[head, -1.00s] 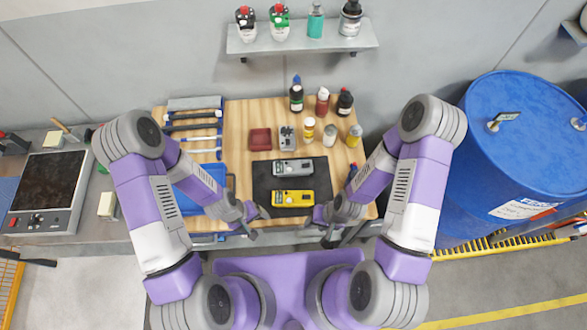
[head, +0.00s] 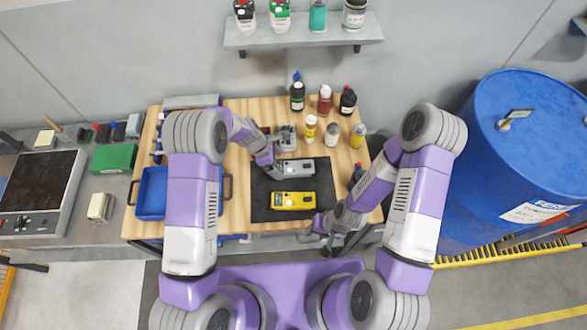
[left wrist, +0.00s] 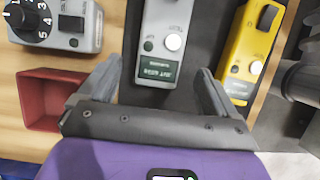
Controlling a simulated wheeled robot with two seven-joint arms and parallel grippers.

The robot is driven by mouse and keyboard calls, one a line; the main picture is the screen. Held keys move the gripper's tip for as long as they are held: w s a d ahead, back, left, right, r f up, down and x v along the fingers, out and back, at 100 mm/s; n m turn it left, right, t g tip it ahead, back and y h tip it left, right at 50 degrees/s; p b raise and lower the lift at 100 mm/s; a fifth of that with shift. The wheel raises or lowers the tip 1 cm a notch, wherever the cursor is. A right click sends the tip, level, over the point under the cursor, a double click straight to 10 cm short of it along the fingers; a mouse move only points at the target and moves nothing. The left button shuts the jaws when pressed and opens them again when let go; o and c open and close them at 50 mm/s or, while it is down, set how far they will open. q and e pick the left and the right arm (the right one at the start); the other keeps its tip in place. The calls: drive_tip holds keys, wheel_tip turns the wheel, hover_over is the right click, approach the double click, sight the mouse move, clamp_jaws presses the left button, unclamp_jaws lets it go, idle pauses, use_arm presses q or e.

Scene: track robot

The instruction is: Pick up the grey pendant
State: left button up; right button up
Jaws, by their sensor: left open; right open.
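The grey pendant (head: 298,167) lies on a black mat (head: 262,206), above the yellow pendant (head: 293,200) in the head view. My left gripper (head: 274,173) is open at the left end of the grey pendant. In the left wrist view, the grey pendant (left wrist: 163,42) lies beyond and between the open fingers (left wrist: 158,78). Nothing is held; I cannot tell the height of the fingers over it. The yellow pendant (left wrist: 250,52) is right of the fingers there. My right gripper (head: 318,230) is open and empty near the table's front edge.
A grey dial box (left wrist: 60,25) and a red tray (left wrist: 45,98) sit close to the left of my left gripper. Several bottles (head: 331,134) stand behind the mat. A blue tray (head: 152,194) is at the left, and a blue drum (head: 530,150) stands at the right.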

sight(282, 169)
use_arm(q)
drive_tip(key=x, duration=0.4)
use_arm(e)
drive_tip(key=shift+r, duration=0.2)
use_arm(q)
drive_tip(key=c, duration=1.2)
wheel_tip(282, 169, up, 10)
drive_tip(key=shift+c, duration=0.2)
drive_tip(key=shift+f, duration=0.1)
drive_tip(key=shift+f+b, duration=2.95)
drive_tip(key=shift+f, duration=1.55)
use_arm(e)
drive_tip(key=shift+f, duration=3.05)
use_arm(q)
drive_tip(key=shift+s+f, duration=0.1)
drive_tip(key=shift+f, duration=0.25)
use_arm(e)
drive_tip(key=shift+s+f, duration=0.1)
drive_tip(key=shift+f, duration=0.1)
use_arm(q)
drive_tip(key=shift+b, duration=0.3)
use_arm(e)
drive_tip(key=shift+d+f, duration=0.1)
